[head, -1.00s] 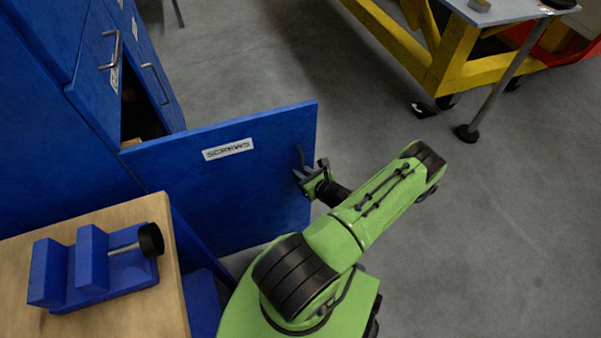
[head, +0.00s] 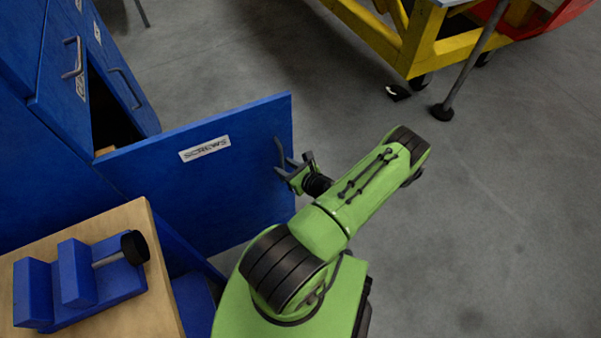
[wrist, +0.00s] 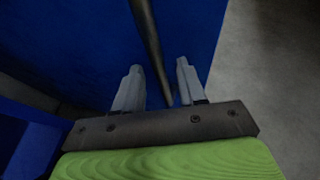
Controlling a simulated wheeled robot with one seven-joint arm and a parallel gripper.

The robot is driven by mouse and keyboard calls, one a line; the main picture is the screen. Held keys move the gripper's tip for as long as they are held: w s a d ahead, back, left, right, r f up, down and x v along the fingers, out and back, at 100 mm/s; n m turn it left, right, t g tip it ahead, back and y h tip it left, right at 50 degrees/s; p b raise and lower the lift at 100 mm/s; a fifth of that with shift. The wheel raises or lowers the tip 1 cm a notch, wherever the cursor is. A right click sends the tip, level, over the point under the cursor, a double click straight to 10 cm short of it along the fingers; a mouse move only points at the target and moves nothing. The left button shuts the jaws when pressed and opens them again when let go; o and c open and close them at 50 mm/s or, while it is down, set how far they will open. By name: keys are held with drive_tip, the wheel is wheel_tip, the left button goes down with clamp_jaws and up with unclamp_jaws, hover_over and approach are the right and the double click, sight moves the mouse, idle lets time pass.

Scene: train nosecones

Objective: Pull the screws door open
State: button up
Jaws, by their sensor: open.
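The blue screws door (head: 225,185) with its white SCREWS label (head: 204,149) stands swung wide out from the blue cabinet in the head view. Its bar handle (head: 280,153) is near the door's free edge. My gripper (head: 294,164) is at the handle with its fingers pointing at the door. In the wrist view my gripper (wrist: 158,88) is open, and the dark handle (wrist: 148,40) runs between its two grey fingers. I cannot tell whether a finger touches the handle. The door's blue face (wrist: 80,45) fills most of that view.
A wooden bench (head: 130,225) with a blue vise (head: 80,280) stands at the lower left. Other cabinet doors with handles are at the upper left, beside a dark opening (head: 105,115). A yellow frame (head: 420,45) stands at the back. Grey floor is clear at right.

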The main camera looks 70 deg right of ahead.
drive_tip(key=p+v, duration=0.2)
drive_tip(key=v, duration=1.1)
drive_tip(key=shift+s+r, duration=0.2)
drive_tip(key=shift+s, duration=0.05)
drive_tip(key=shift+a, duration=0.15)
